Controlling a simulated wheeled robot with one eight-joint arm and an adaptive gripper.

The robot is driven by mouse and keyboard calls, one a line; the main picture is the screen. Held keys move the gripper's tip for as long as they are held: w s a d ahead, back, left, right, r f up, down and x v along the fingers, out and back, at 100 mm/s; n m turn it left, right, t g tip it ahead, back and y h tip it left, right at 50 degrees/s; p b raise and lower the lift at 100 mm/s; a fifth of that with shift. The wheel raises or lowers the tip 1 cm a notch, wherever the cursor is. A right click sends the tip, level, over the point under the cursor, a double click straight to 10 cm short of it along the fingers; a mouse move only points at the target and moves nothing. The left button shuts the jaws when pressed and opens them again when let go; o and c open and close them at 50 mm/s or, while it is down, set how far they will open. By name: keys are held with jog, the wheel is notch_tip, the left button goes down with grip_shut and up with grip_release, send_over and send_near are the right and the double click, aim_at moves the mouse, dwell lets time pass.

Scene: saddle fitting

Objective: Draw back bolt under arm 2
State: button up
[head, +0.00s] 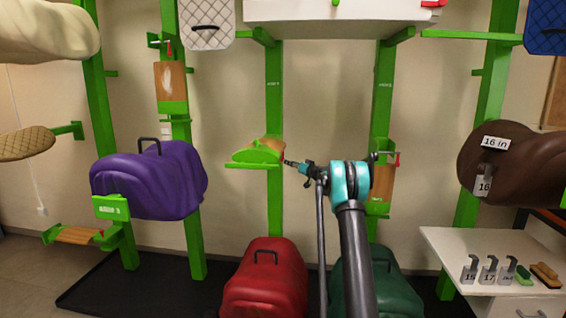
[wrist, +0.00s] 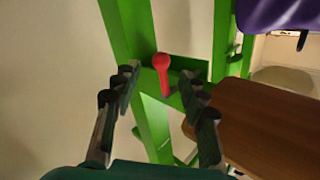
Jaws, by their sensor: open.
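In the wrist view a red bolt knob (wrist: 161,61) on a short red stem stands out from a green bracket on a green post. My gripper (wrist: 158,80) is open, with its dark fingers on either side of the knob and a gap on both sides; whether the knob is between the tips or just beyond is hard to tell. In the head view my gripper (head: 291,163) points left at the middle wood-topped green arm (head: 255,155), close to its right end. The bolt is hidden there. I cannot read an arm number.
A brown wooden board (wrist: 265,120) lies close on the right in the wrist view. A purple saddle (head: 150,182) hangs left of the arm. Red (head: 265,285) and green (head: 400,290) saddles stand below. A white table (head: 450,245) with small tools is at right.

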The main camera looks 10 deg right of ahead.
jog(key=x, duration=0.7)
grip_shut()
dwell(0.3)
